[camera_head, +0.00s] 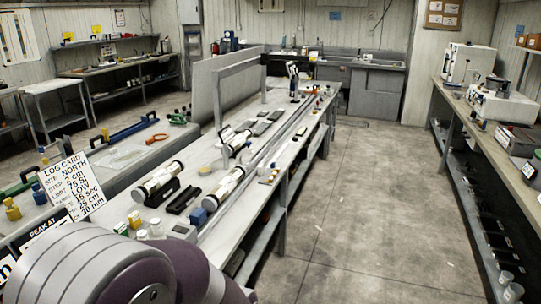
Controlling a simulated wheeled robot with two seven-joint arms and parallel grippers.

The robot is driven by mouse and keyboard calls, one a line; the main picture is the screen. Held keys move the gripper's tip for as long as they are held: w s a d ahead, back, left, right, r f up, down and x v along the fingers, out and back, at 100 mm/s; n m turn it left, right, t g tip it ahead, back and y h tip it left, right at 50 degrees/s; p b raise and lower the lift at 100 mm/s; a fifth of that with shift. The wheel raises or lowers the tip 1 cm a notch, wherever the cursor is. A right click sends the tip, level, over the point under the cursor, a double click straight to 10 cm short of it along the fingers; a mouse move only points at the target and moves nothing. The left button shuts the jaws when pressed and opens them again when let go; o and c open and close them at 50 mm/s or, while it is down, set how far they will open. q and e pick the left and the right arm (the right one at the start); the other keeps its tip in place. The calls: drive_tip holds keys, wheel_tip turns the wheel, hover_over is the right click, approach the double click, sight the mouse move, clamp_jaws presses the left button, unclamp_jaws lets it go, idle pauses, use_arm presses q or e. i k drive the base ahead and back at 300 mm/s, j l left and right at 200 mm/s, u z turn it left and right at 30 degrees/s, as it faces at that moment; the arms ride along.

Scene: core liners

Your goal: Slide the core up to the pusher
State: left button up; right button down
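A long workbench (205,160) runs away from me, with a narrow rail (268,150) along its right side. A clear core tube with pale ends (223,187) lies lengthwise near the rail's near end. A second similar tube (158,180) lies to its left, and shorter tube-like pieces (236,140) lie farther back near the grey frame's leg. A small blue block (198,216) sits at the near end of the right tube; I cannot tell whether it is the pusher or whether they touch. Neither gripper shows; only a large grey and purple arm part of mine is at lower left.
A log card (70,183) stands at left, partly legible, beside a "PEAK AT" sign (44,228). Black trays (182,200) and small jars (135,219) lie on the bench. A grey frame (236,64) spans it. Open floor (370,200) lies to the right, before another bench (470,130).

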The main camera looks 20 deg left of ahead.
sight(212, 201)
drive_tip(key=i+u, duration=0.1)
drive_tip(key=i, duration=0.85)
drive_tip(key=i+l+u, duration=0.1)
drive_tip(key=i, duration=0.8)
drive_tip(key=i+u, duration=0.4)
drive_tip(key=i+l+u, duration=0.15)
drive_tip(key=i+u, duration=0.25)
drive_tip(key=i+l+u, duration=0.2)
drive_tip(key=u, duration=0.2)
drive_tip(key=i+l, duration=0.05)
drive_tip(key=i, duration=0.05)
